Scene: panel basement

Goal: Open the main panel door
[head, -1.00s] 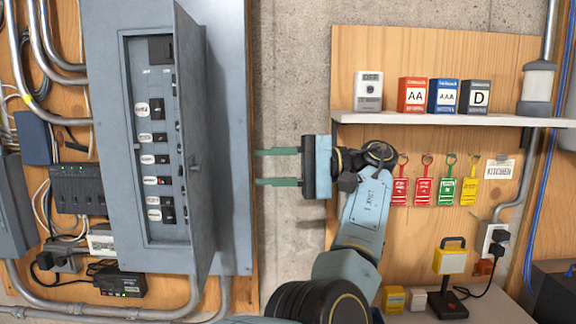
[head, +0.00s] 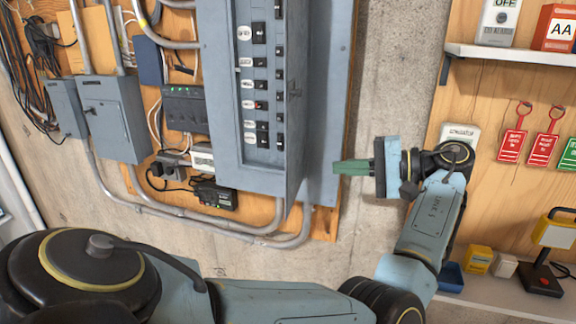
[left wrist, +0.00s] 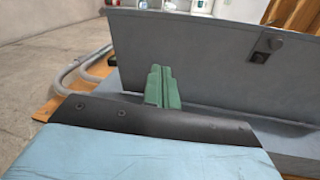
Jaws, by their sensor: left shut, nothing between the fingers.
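The main panel (head: 225,75) is a grey steel box on the wall, with breakers and white labels showing inside. Its door (head: 297,130) stands open, hinged on the right and seen nearly edge-on, with a small dark latch on it. My left gripper (head: 350,167) is to the right of the door, its green fingers together and empty, pointing left toward it. In the left wrist view the green fingers (left wrist: 161,87) stand in front of the grey door face (left wrist: 200,55). I cannot tell whether they touch it. My right gripper is not in view.
A wooden board with a white shelf (head: 510,54) and hanging red tags (head: 512,145) is on the right. Conduit (head: 230,228) runs below the panel. Smaller grey boxes (head: 113,115) are on the left. A yellow lamp (head: 555,235) stands lower right. Bare concrete lies beside the panel.

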